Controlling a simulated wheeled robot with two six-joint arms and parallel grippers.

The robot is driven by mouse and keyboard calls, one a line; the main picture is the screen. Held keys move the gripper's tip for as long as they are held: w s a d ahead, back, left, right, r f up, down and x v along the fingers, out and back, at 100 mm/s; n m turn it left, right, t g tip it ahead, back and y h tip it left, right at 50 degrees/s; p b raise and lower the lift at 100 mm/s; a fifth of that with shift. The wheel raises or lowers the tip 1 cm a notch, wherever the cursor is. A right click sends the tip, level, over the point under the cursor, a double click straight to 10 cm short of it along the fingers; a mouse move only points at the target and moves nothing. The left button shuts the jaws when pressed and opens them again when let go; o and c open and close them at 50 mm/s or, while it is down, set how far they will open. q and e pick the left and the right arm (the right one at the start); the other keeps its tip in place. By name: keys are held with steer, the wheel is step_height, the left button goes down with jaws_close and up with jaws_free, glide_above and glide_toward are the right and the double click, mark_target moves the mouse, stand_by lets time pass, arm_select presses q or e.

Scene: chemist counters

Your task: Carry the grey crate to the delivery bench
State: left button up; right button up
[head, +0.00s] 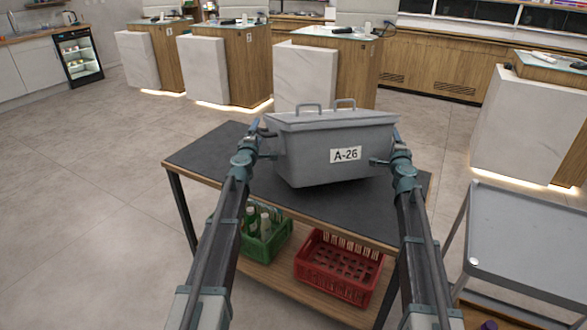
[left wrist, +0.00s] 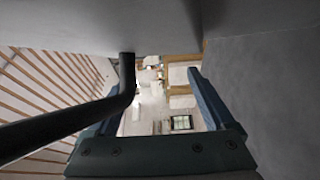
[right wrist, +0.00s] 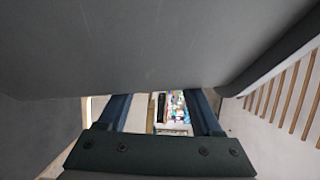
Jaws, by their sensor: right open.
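The grey crate (head: 330,150) with an A-26 label and a lid with two handles sits on a dark-topped table (head: 215,157). A dark side handle (head: 268,132) shows at its left end. My left gripper (head: 262,140) is at the crate's left end; in the left wrist view its fingers (left wrist: 165,100) are apart, with the dark handle crossing by the left finger. My right gripper (head: 385,150) is at the right end; in the right wrist view its fingers (right wrist: 160,110) are apart, and a dark bar (right wrist: 270,50) lies outside them. I cannot tell which surface is the delivery bench.
A green crate with bottles (head: 265,245) and a red crate (head: 340,265) stand on the table's lower shelf. A grey-topped table (head: 530,235) is close on the right. Several white and wood counters (head: 305,75) stand behind. The floor at left (head: 80,200) is clear.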

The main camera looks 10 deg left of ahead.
arm_select(q)
steer(key=shift+w+d, duration=0.1)
steer(key=shift+d, duration=0.5)
arm_select(e)
steer(key=shift+a+y, duration=0.4)
steer(key=shift+a, duration=0.5)
arm_select(q)
steer(key=shift+a+f, duration=0.1)
steer(key=shift+a, duration=1.3)
steer(key=shift+o, duration=0.4)
steer(key=shift+a, duration=0.2)
steer(key=o, duration=0.3)
steer(key=shift+a, duration=0.1)
arm_select(e)
steer(key=d, duration=0.3)
steer(key=shift+w+d+f, duration=0.1)
steer(key=shift+w+d, duration=0.05)
steer(key=o, duration=0.4)
